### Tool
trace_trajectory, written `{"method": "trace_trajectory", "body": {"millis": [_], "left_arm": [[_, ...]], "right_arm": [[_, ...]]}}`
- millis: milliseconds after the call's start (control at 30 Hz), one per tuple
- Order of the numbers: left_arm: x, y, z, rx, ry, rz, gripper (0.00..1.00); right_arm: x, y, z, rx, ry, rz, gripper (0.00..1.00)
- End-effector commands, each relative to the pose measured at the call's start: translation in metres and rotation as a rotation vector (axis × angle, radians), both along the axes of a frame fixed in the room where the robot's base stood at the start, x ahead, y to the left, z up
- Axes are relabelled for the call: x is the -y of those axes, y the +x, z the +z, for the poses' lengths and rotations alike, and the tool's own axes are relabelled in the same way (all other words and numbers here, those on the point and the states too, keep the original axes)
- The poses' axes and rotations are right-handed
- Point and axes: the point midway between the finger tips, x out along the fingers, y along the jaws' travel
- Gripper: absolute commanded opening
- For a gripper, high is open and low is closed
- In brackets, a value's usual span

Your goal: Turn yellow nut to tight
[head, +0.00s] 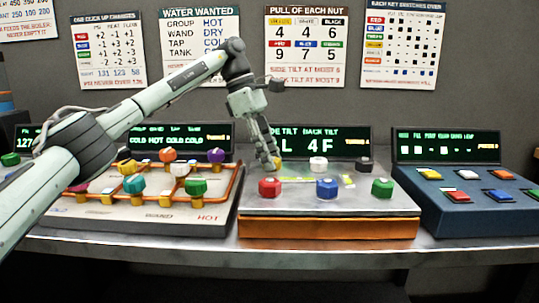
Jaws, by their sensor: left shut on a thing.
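The yellow nut (279,162) is at the back left of the middle unit's grey plate (350,205), mostly hidden behind my fingers. My left gripper (273,163) reaches down from above and is shut on it. On the same plate, the red nut (269,188), blue nut (326,188) and green nut (382,188) stand in front. The white nut (318,163) and black nut (363,165) are in the back row. The tilt display (320,142) behind them shows "L" and "4F", partly covered by my gripper. My right gripper is out of view.
A panel with coloured knobs on orange pipes (237,188) stands left, under my left arm. A blue switch box (480,210) stands right. Several charts hang behind, including the nut pull chart (306,46). The bench's front edge (330,250) is clear.

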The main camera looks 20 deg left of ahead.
Motion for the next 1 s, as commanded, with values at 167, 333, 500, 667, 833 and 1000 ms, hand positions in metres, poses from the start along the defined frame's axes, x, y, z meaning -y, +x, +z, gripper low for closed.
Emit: {"method": "trace_trajectory", "body": {"millis": [167, 333, 500, 667, 833, 1000], "left_arm": [[-0.0006, 0.0002, 0.0003, 0.0, 0.001, -0.014, 0.04], [-0.0006, 0.0002, 0.0003, 0.002, 0.001, -0.014, 0.04], [-0.0006, 0.0002, 0.0004, 0.002, 0.001, -0.014, 0.35], [-0.0005, 0.0002, 0.0003, 0.001, 0.001, -0.014, 0.54], [-0.0003, 0.0002, 0.0002, 0.001, 0.001, -0.013, 0.54], [-0.0015, 0.0004, 0.0038, 0.002, 0.0, -0.012, 0.54]], "right_arm": [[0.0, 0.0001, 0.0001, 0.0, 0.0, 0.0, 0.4], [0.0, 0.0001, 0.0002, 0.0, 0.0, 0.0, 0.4], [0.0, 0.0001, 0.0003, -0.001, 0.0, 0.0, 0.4], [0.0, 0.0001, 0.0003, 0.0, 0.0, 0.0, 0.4], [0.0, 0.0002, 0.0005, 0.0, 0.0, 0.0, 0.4], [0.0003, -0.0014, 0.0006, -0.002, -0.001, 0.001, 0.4]]}}
